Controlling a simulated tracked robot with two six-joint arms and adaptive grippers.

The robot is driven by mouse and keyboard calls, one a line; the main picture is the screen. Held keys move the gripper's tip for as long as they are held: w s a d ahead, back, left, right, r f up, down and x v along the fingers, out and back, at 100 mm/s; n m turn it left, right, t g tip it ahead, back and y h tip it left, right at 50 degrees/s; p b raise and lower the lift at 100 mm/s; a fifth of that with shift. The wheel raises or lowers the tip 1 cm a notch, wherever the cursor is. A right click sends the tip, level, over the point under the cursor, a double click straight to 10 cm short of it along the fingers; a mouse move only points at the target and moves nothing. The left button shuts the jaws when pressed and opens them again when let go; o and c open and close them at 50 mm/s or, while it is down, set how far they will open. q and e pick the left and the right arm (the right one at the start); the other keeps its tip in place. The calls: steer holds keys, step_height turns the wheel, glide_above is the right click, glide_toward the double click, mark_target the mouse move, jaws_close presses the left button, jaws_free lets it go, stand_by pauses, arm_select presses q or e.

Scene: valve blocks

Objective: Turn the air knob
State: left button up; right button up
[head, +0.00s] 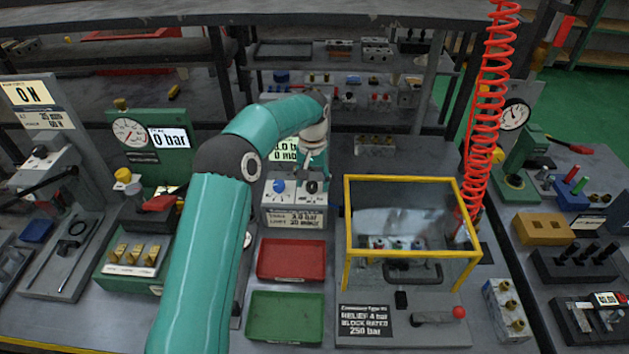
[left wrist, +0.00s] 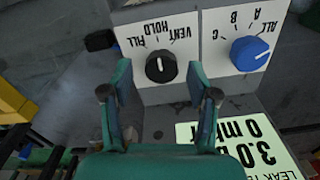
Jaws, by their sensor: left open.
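A grey test box (head: 294,214) stands at the middle of the bench, with a blue knob (head: 279,186) and a black knob (head: 312,187) on its face. In the left wrist view the black knob (left wrist: 161,66) has FILL, HOLD and VENT marks and shows upside down. The blue knob (left wrist: 249,54), marked ALL, A, B, C, is to its right there. My left gripper (left wrist: 160,72) is open, its two fingers spread on either side of the black knob. Whether they touch it cannot be told. In the head view my left gripper (head: 313,172) is just above the black knob. My right gripper is out of view.
A lit display (head: 283,152) stands behind the box, partly hidden by my arm. A yellow-framed guard (head: 410,254) is close on the right. Red (head: 291,260) and green (head: 285,317) trays lie in front. A red coiled hose (head: 490,100) hangs at the right.

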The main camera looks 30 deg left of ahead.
mark_target(313, 184)
arm_select(q)
steer(key=shift+r, duration=0.1)
step_height(313, 184, up, 12)
stand_by(0.5)
steer(key=shift+f, duration=0.2)
